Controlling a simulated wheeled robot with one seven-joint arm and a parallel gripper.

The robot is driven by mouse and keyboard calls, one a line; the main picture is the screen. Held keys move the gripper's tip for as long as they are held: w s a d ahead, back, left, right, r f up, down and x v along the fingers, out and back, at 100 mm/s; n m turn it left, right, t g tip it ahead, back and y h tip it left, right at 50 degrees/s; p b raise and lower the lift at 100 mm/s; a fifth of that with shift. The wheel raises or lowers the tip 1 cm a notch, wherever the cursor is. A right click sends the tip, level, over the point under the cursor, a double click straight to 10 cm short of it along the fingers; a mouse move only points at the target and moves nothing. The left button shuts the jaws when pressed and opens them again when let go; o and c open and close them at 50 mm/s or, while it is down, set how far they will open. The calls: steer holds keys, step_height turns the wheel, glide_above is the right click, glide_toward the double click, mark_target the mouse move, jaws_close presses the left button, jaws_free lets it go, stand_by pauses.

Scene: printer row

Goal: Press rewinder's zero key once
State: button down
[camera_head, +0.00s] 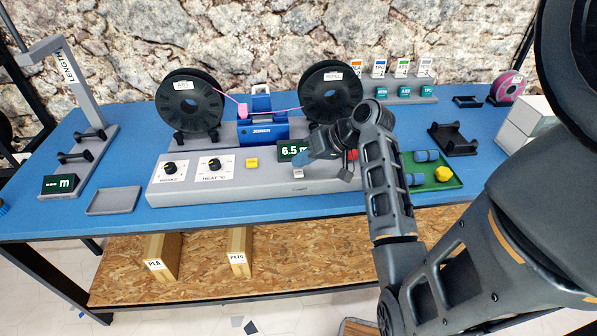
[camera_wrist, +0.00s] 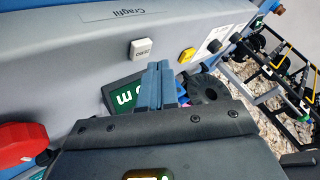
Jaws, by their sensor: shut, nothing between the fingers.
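The rewinder (camera_head: 260,188) is a long grey console with two spools behind it and a green display (camera_head: 290,150) reading about 6.5 m. Its zero key (camera_wrist: 140,48) is a small white square on the grey face in the wrist view; in the head view (camera_head: 298,171) it shows only partly below my fingers. My gripper (camera_wrist: 161,72) has its blue fingers shut and empty, their tips just beside the key in the wrist view, with a strip of grey showing between. The gripper also shows in the head view (camera_head: 303,161), over the console's right part. Depth to the panel is unclear.
A yellow button (camera_wrist: 187,55) and a red control (camera_wrist: 22,142) are also on the console. Two dial knobs (camera_head: 215,164) sit on its left. A green tray (camera_head: 438,180) lies to the right, a length stand (camera_head: 85,95) to the left.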

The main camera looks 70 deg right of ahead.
mark_target(302, 172)
steer(key=shift+f, duration=0.15)
stand_by(0.3)
steer(key=shift+f, duration=0.3)
steer(key=shift+f, duration=0.35)
stand_by(0.8)
steer(key=shift+r, duration=0.15)
steer(key=shift+r+p, duration=0.65)
steer(key=shift+p, duration=0.25)
step_height(302, 172, up, 5)
steer(key=p, duration=0.5)
stand_by(0.6)
